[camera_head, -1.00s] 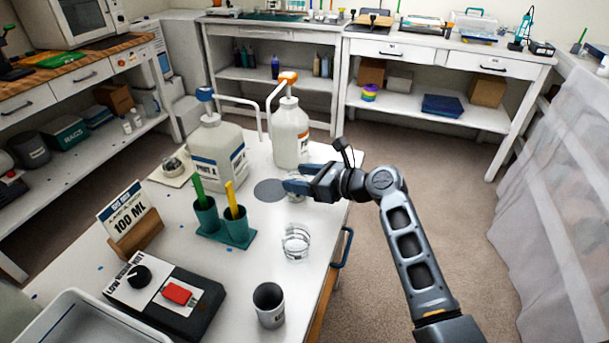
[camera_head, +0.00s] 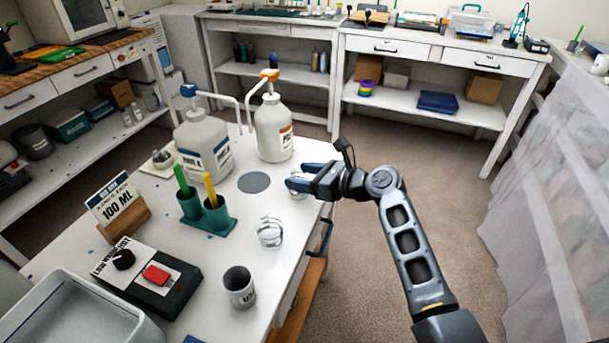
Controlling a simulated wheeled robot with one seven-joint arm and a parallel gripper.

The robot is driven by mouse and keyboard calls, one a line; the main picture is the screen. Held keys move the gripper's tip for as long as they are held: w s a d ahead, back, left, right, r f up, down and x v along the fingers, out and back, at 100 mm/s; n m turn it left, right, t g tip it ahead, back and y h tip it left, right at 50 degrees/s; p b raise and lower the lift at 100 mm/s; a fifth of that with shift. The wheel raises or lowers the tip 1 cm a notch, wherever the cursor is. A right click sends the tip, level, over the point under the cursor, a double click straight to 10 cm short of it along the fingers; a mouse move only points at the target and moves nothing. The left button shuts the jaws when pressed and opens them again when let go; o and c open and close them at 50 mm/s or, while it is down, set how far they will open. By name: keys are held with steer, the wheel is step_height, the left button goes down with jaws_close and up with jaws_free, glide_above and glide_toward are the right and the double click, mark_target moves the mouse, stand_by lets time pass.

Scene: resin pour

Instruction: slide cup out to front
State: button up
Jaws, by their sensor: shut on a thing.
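My gripper (camera_head: 299,184) is at the right side of the table, just right of the orange-pump bottle's front. It is shut on a small clear cup (camera_head: 297,195), mostly hidden behind the fingers. The cup is beside the flat grey disc (camera_head: 254,182), clear of its right edge and near the table's right edge. I cannot tell whether its base touches the table. The white jug with a blue pump (camera_head: 204,145) and the white bottle with an orange pump (camera_head: 273,132) stand behind the disc. Another clear cup (camera_head: 269,233) stands nearer the front.
A grey mug (camera_head: 239,288) stands near the front right. A teal holder (camera_head: 218,222) holds green and yellow sticks. A 100 ML sign (camera_head: 114,205), a black box with a red button (camera_head: 148,280) and a pale tray (camera_head: 75,318) lie left. The carpet right of the table (camera_head: 390,280) is open.

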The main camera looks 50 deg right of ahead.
steer(key=o, duration=1.1)
steer(key=shift+s, duration=0.1)
steer(key=v, duration=0.7)
steer(key=shift+s, duration=0.25)
steer(key=shift+r, duration=0.15)
